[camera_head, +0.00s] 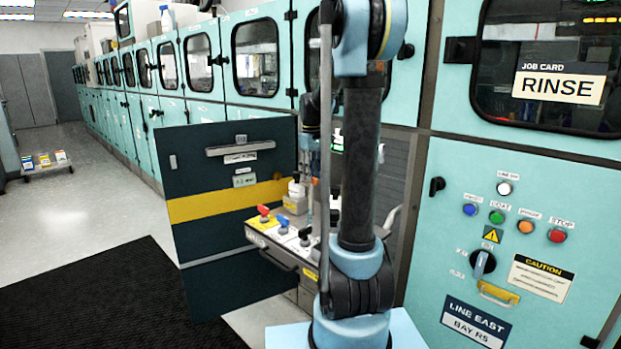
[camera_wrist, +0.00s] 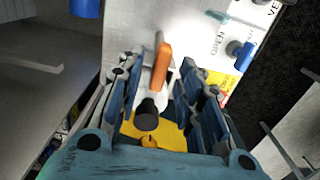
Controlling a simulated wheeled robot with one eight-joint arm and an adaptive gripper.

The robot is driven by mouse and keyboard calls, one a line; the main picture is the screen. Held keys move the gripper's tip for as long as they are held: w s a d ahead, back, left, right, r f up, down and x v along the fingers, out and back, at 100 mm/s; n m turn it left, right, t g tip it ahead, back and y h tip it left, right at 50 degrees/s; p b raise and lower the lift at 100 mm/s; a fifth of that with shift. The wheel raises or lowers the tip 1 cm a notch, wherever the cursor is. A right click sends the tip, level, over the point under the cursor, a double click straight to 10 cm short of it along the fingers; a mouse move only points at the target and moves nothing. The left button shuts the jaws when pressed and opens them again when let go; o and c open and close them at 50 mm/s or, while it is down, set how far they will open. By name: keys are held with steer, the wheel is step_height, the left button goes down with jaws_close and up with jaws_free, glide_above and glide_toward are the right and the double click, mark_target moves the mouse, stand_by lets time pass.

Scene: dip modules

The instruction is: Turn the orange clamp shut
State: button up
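In the wrist view, the orange clamp handle (camera_wrist: 162,66) stands between the two fingers of my gripper (camera_wrist: 152,92), slightly tilted. Pale metal and a dark round knob (camera_wrist: 147,115) lie just below it. My gripper is open, with a finger on each side of the handle; I cannot tell whether either finger touches it. A yellow surface (camera_wrist: 170,136) shows beneath the knob, between the fingers. In the head view, my own arm covers the middle, and I cannot make out the orange clamp or the gripper there.
A blue handle (camera_wrist: 240,55) stands right of the fingers, and another blue part (camera_wrist: 83,8) is at the upper left. In the head view, a pulled-out drawer bench carries red (camera_head: 263,210) and blue (camera_head: 283,224) handles. A dark panel (camera_head: 230,170) stands left of it.

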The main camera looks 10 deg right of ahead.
step_height(320, 180, up, 11)
steer(key=shift+f, duration=0.15)
stand_by(0.5)
